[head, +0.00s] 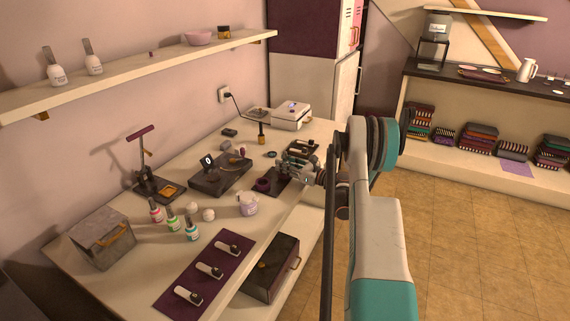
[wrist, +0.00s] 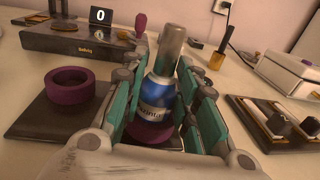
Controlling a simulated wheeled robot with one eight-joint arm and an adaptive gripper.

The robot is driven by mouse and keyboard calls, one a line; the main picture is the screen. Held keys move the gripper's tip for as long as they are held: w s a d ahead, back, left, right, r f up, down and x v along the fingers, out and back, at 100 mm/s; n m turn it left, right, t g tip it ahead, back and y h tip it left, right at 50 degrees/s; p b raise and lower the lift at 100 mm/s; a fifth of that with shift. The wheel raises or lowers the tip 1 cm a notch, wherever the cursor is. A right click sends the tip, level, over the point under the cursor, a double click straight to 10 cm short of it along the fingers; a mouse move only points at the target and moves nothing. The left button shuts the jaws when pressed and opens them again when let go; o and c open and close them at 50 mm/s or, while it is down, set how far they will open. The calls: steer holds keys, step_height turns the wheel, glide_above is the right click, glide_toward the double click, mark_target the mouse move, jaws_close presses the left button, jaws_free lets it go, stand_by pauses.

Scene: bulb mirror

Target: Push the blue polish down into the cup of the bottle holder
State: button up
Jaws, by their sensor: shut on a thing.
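The blue polish (wrist: 157,92) is a blue bottle with a light label and a tall grey cap. It stands between the teal pads of my gripper (wrist: 160,108), which is shut on it. A purple cup (wrist: 150,132) of the bottle holder shows just beneath the bottle; how far the base sits inside it is hidden. The holder's other purple cup (wrist: 78,84) is empty, on the dark base (wrist: 40,118) at left. In the head view, my gripper (head: 302,170) is over the holder, and the empty cup (head: 262,184) shows beside it; the blue bottle is hard to make out.
A dark scale (head: 220,174) reading 0 stands left of the holder. A dark tray (wrist: 275,125) with fittings lies right of my gripper. A white jar (head: 248,204) and several polish bottles (head: 191,229) stand nearer. A white device (head: 292,116) is behind.

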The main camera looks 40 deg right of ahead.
steer(key=shift+f, duration=0.3)
steer(key=o, duration=1.1)
steer(key=shift+f, duration=0.1)
steer(key=v, duration=1.2)
